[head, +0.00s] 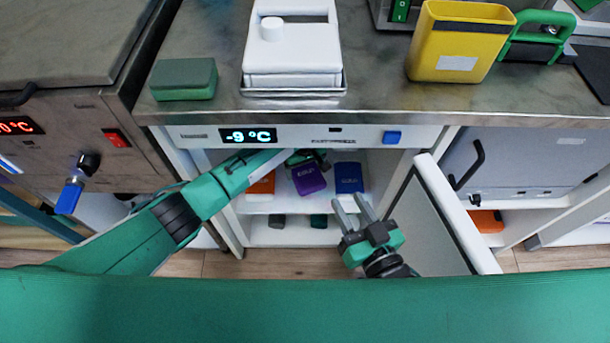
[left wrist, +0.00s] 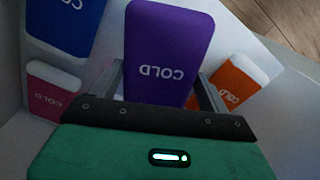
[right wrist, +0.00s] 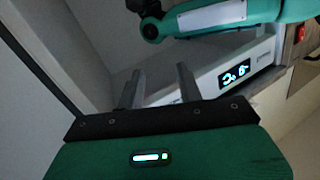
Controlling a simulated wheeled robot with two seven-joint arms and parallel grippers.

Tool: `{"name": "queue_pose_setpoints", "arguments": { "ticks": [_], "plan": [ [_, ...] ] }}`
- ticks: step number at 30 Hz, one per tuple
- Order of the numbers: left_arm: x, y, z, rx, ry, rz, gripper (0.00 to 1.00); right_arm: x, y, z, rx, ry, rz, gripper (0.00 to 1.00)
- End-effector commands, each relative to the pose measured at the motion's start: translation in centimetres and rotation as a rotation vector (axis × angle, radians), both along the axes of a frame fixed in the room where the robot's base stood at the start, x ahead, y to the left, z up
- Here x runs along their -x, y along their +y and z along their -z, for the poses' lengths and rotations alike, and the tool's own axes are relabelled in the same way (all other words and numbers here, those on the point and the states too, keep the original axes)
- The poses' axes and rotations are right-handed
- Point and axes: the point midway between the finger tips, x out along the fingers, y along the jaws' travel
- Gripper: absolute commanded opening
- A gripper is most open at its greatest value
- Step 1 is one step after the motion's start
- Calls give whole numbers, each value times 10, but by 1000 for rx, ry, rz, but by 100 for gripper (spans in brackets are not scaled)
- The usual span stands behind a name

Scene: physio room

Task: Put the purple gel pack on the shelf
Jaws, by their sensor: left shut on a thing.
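The purple gel pack (head: 308,180) is inside the open cold cabinet, between an orange pack and a blue pack over the upper shelf (head: 259,206). My left gripper (head: 307,160) reaches in through the opening and is shut on the pack. In the left wrist view the purple pack (left wrist: 168,52), marked COLD, stands out between the two fingers. I cannot tell whether it touches the shelf. My right gripper (head: 353,207) is open and empty in front of the opening, beside the cabinet door. Its spread fingers (right wrist: 158,88) also show in the right wrist view.
The orange pack (head: 262,184) and blue pack (head: 349,178) flank the purple one. A pink pack (left wrist: 50,92) shows in the left wrist view. The cabinet door (head: 445,215) stands open at right. The counter above holds a white device (head: 292,50) and yellow bin (head: 457,42).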

Motion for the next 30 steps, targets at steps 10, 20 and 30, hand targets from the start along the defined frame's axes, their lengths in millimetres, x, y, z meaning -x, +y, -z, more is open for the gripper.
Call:
{"name": "queue_pose_setpoints", "arguments": {
  "ticks": [10,20,30],
  "plan": [
    [0,0,30,-1,1,0,48,-18,-12,-45,-58,-240,49,36],
    [-1,0,43,1,-1,0,48,-21,-21,-76,-95,-392,76,36],
    [0,0,46,0,0,-1,89,-21,-21,-76,-94,-389,76,36]
  ]
}}
